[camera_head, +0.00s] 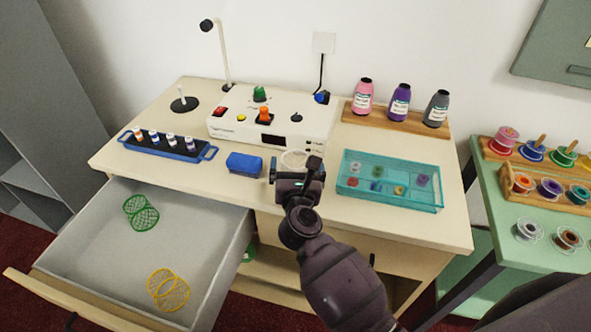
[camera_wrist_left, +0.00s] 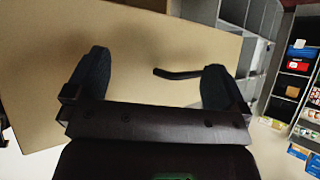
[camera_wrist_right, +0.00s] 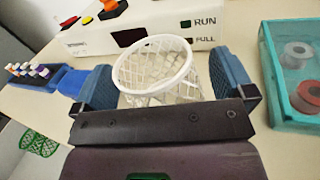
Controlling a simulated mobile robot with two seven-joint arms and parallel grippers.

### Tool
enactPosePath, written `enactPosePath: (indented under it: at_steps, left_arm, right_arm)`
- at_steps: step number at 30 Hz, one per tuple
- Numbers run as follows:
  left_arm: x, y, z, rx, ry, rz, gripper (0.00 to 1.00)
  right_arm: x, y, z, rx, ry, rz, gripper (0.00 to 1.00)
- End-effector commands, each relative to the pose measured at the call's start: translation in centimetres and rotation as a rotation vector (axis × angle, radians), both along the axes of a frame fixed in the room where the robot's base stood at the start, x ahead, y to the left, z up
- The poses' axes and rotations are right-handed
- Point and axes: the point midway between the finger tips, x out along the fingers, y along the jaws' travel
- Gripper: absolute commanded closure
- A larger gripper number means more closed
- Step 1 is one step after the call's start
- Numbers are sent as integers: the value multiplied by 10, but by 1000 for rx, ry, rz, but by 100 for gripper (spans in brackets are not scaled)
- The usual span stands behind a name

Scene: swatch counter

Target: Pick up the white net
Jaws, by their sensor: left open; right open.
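The white net (camera_wrist_right: 155,68) is an open mesh cup with a round rim, on the counter in front of the control box. In the right wrist view it lies between the two fingers of my right gripper (camera_wrist_right: 165,85), which is open, with a finger on either side. In the head view only part of the net's rim (camera_head: 291,157) shows beyond my right gripper (camera_head: 297,171); the rest is hidden behind it. My left gripper (camera_wrist_left: 150,80) is open and empty in the left wrist view, away from the counter top; it is not seen in the head view.
The white control box (camera_head: 228,128) stands just behind the net. A blue block (camera_head: 244,163) is left of my right gripper, and a teal tray (camera_head: 390,205) with spools is right. The open drawer (camera_head: 85,240) holds a green net (camera_head: 141,213) and a yellow net (camera_head: 168,290).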

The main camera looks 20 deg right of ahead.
Motion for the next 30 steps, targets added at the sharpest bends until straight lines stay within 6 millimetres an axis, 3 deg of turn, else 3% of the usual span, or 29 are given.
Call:
enactPosePath:
  at_steps: [8,15,18,26,30]
  left_arm:
    - [0,0,0,-1,-1,0,0]
    - [0,-1,0,-1,-1,0,0]
    - [0,-1,0,-1,-1,0,0]
    - [1,-1,3,-2,-4,1,0]
    - [3,0,11,-2,-14,1,0]
  right_arm:
    - [3,-1,0,1,1,0,0]
    - [3,-1,0,1,1,0,35]
    - [3,-1,0,1,0,0,46]
    - [3,-1,4,2,-2,0,46]
    - [3,-1,21,2,-6,-1,46]
